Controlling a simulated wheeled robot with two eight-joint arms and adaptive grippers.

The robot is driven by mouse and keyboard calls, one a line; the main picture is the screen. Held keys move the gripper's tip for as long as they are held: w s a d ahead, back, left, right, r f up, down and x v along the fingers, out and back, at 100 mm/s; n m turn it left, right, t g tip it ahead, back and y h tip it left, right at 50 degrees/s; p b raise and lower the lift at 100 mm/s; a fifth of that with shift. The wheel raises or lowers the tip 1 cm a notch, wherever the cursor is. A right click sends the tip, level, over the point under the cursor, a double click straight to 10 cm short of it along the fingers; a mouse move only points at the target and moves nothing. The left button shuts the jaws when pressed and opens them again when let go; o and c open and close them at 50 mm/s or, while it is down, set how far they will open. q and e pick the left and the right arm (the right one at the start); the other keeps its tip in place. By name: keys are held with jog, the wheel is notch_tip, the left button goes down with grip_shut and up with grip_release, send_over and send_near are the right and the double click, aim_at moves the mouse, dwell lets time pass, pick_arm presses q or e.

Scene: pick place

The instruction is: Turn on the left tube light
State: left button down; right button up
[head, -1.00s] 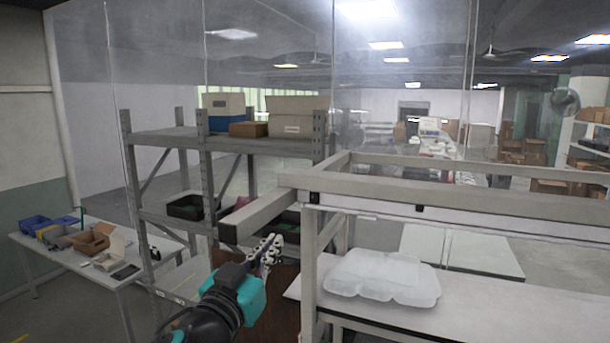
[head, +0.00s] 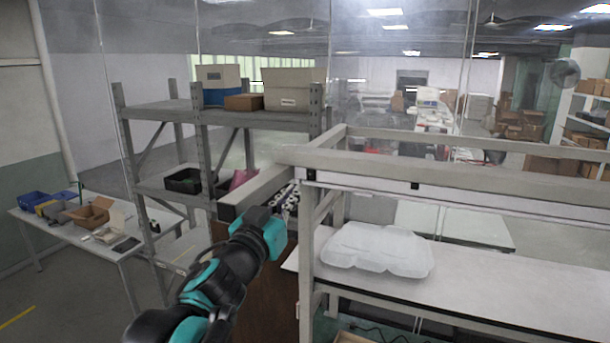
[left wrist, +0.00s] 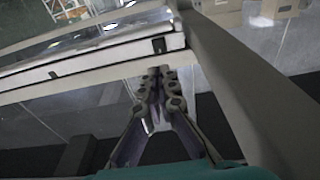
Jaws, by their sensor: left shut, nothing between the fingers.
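A long white tube light (head: 480,205) runs under the front beam of the workbench frame, with a small black part (head: 415,186) on it and another dark part at its left end. In the left wrist view the white strip (left wrist: 100,62) crosses the upper left, with a black piece (left wrist: 158,45) near its right end. My left gripper (head: 291,192) is at the left end of the bench frame, partly behind my own wrist. Its fingers (left wrist: 160,72) are shut and empty, with their tips just below the strip's right end; I cannot tell whether they touch. My right gripper is out of view.
The bench frame's side beam (head: 255,187) and post (head: 306,245) stand close around my left gripper. White clamshell boxes (head: 375,248) lie on the bench top (head: 480,275). A grey shelf rack (head: 203,150) with boxes stands behind, and a table (head: 75,235) at left.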

aim_at(314, 168)
pick_arm(q)
jog(key=p+x, duration=0.1)
jog(key=x, duration=0.6)
jog(key=shift+w+d+p, duration=0.1)
jog(key=shift+w+p, duration=0.25)
jog(key=shift+p, duration=0.05)
jog(key=shift+r, duration=0.1)
jog(key=shift+w+d+r, duration=0.15)
jog(key=shift+w+r, duration=0.1)
jog(key=shift+w, duration=0.05)
jog(key=shift+s, duration=0.2)
jog(key=shift+w, duration=0.1)
